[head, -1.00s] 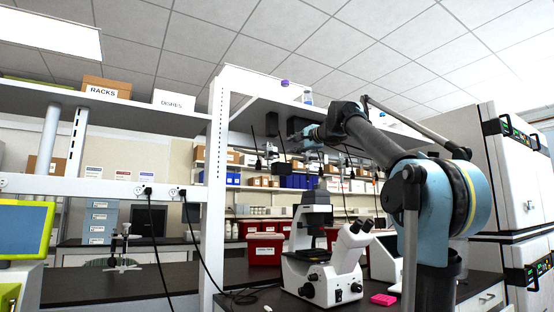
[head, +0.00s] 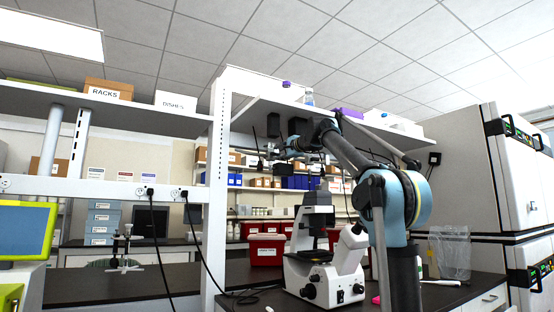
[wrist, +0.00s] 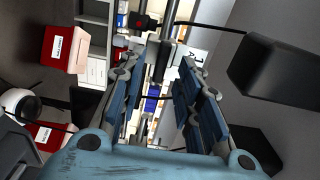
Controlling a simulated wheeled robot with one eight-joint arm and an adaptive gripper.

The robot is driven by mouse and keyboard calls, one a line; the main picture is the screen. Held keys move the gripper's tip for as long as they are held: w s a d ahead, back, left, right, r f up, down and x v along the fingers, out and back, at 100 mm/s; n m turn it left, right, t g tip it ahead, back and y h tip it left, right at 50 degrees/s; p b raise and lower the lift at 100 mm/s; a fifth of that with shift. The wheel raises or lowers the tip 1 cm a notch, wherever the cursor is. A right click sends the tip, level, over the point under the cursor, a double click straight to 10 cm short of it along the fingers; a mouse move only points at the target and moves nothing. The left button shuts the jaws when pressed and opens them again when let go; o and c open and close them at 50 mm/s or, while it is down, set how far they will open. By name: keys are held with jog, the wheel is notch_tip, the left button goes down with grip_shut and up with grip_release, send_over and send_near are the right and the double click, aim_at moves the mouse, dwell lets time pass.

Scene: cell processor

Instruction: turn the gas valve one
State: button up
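My gripper (wrist: 172,68) shows in the wrist view with its two blue fingers apart and a gap between them. In the head view it is small and partly hidden near the shelf upright, at the end of my raised arm. A grey upright part (wrist: 168,30) stands just past the fingertips in the wrist view. A dark box with a red dot (wrist: 142,22) and a cable is beside it. I cannot tell which of these parts is gas valve one, or whether a finger touches it.
A white microscope (head: 318,265) stands on the dark bench below my arm. A red bin (head: 265,249) is behind it. The white shelf upright (head: 218,180) is left of my gripper. In the wrist view, a large dark box (wrist: 275,68) is close on the right.

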aim_at(276, 154)
jog(key=shift+x, duration=1.65)
grip_shut()
